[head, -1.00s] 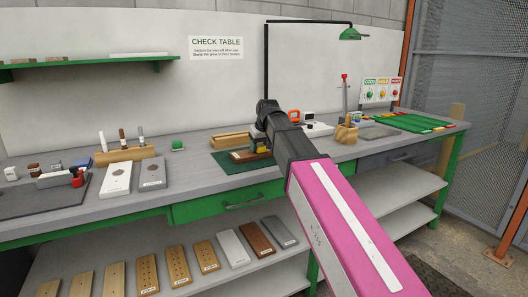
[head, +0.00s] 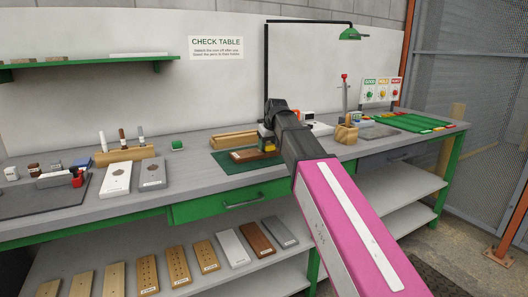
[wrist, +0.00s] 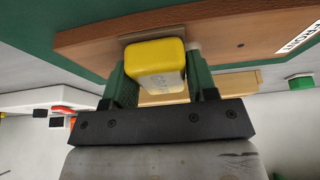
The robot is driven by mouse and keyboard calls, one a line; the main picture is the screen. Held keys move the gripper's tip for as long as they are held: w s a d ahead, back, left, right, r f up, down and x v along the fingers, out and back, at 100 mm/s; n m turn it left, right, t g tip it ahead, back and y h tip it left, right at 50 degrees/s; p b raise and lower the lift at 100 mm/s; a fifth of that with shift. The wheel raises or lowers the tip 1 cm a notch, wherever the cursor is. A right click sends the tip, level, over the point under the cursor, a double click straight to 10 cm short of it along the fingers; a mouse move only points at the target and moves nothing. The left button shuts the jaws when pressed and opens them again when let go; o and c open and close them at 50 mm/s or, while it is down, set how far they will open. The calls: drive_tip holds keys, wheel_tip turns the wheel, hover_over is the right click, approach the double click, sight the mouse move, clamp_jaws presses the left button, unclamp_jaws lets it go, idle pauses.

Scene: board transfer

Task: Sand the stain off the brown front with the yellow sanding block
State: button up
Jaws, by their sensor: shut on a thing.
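The brown front (head: 244,156) lies flat on a green mat (head: 232,170) on the bench, with a white label on its face. In the wrist view the front (wrist: 235,38) fills the top, its label at the right edge. My gripper (wrist: 158,85) is shut on the yellow sanding block (wrist: 157,62), held between its two green fingers. The block is at the front's surface; I cannot tell if it presses on it. A greyish-brown patch (wrist: 140,41) shows beside the block, perhaps part of the stain. In the head view my arm partly hides the block and the front's right end.
A wooden piece (head: 233,139) lies behind the mat. Two boards, white (head: 116,177) and grey (head: 151,173), lie further left. A lamp (head: 350,34) hangs above. A wooden holder (head: 347,133) stands to the right.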

sight(259, 151)
drive_tip(key=shift+w+d+f, duration=0.1)
drive_tip(key=shift+w+d, duration=0.15)
drive_tip(key=shift+d, duration=0.25)
drive_tip(key=shift+s+a, duration=0.1)
drive_tip(key=shift+s+a, duration=0.35)
drive_tip(key=shift+a, duration=0.3)
drive_tip(key=shift+s+a, duration=0.35)
drive_tip(key=shift+a, duration=0.3)
drive_tip(key=shift+s+a, duration=0.45)
drive_tip(key=shift+a, duration=0.2)
drive_tip(key=shift+f, duration=0.1)
drive_tip(key=shift+w+r, duration=0.1)
drive_tip(key=shift+r, duration=3.5)
